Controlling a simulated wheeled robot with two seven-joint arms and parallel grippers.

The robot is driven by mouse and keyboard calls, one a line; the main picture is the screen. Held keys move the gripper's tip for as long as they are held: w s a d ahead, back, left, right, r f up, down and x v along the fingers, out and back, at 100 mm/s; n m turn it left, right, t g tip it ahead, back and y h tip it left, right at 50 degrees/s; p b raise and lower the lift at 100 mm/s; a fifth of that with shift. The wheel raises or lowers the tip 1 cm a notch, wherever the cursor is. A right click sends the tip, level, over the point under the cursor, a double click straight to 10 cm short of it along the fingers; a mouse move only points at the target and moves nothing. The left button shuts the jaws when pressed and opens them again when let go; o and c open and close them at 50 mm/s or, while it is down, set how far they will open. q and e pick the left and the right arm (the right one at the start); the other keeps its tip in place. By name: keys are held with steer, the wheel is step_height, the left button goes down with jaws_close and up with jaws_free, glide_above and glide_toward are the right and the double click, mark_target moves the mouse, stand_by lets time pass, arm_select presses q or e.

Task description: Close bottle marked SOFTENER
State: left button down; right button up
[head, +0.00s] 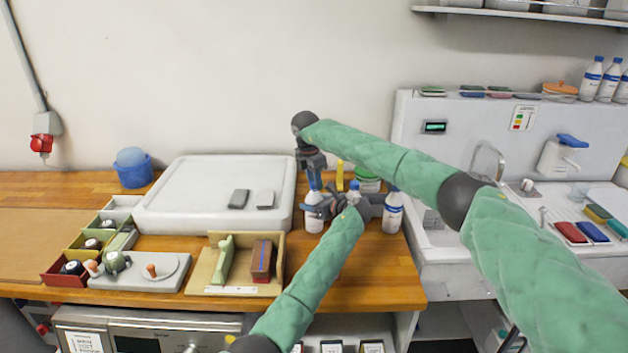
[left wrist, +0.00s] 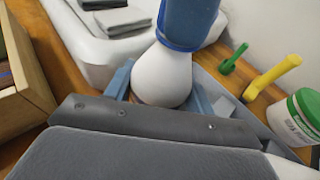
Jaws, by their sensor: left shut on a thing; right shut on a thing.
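A white bottle with a blue band (head: 314,221) stands upright on the wooden counter. My left gripper (head: 314,208) is shut around its body from the right side. In the left wrist view the bottle (left wrist: 162,75) sits between the two blue fingers. My right gripper (head: 314,180) points straight down above the same bottle and is shut at its top, on what looks like the cap. The cap is mostly hidden by the fingers, so I cannot tell how it sits on the neck. The lettering is too small to read, so I cannot confirm SOFTENER.
Another white bottle (head: 392,214) stands to the right, and one shows partly behind my left gripper. A green-lidded tub (head: 367,184) and a yellow post (head: 340,173) are behind. A white tray (head: 160,212) lies left; a sink unit (head: 455,240) is right.

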steer(key=m, duration=0.7)
steer(key=shift+w+g, duration=0.15)
steer(key=shift+g, duration=0.25)
steer(key=o, duration=1)
step_height(320, 180, up, 12)
steer(key=a, duration=0.1)
steer(key=shift+a, duration=0.35)
arm_select(q)
steer(key=shift+c, duration=2.3)
jaws_free()
arm_select(e)
steer(key=shift+f, duration=0.1)
